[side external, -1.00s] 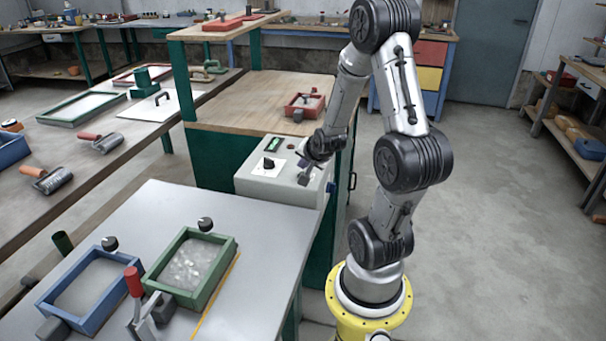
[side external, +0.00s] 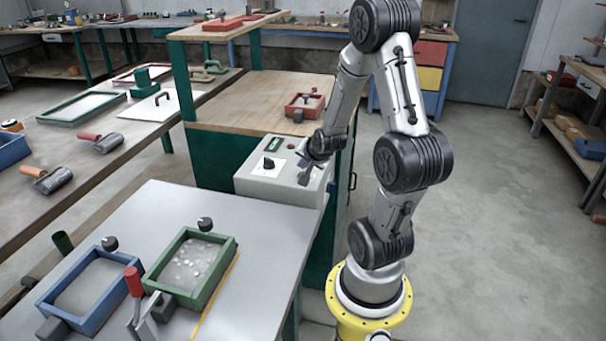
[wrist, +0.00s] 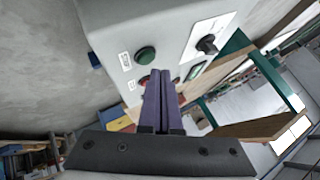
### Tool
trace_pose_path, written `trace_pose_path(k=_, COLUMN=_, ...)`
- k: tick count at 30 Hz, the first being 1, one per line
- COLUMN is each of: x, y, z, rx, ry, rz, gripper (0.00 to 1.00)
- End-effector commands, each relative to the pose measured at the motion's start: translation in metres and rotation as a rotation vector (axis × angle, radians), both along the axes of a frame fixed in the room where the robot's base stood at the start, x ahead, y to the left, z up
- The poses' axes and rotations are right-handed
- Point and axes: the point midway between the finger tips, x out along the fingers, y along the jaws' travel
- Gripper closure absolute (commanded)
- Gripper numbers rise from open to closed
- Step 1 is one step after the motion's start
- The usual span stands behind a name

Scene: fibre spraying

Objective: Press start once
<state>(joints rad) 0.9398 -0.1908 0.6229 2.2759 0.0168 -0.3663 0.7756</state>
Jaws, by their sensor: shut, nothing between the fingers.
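The grey control box (side external: 277,187) stands at the bench end. In the wrist view its face carries a round green button (wrist: 145,55) with a small label I cannot read surely. A red button (wrist: 144,83) sits below it, partly hidden behind my fingers. My gripper (wrist: 168,74) is shut and empty, its fingertips over the panel beside the red button and below and right of the green one. I cannot tell whether they touch the panel.
The box also has a black knob (wrist: 207,44) on a white plate and a green display (wrist: 197,70). A green frame (side external: 228,262) holding pale clumps and a blue frame (side external: 47,308) lie on the grey table. A red-handled clamp (side external: 133,282) stands between them at the front.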

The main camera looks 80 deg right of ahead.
Motion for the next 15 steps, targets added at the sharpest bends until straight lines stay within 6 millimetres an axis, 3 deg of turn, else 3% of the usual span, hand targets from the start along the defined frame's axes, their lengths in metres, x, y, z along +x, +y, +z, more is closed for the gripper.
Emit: trace_pose_path(k=15, x=0.0000, y=0.0001, z=-0.0085, rx=0.000, ry=0.000, rz=0.000, gripper=1.00)
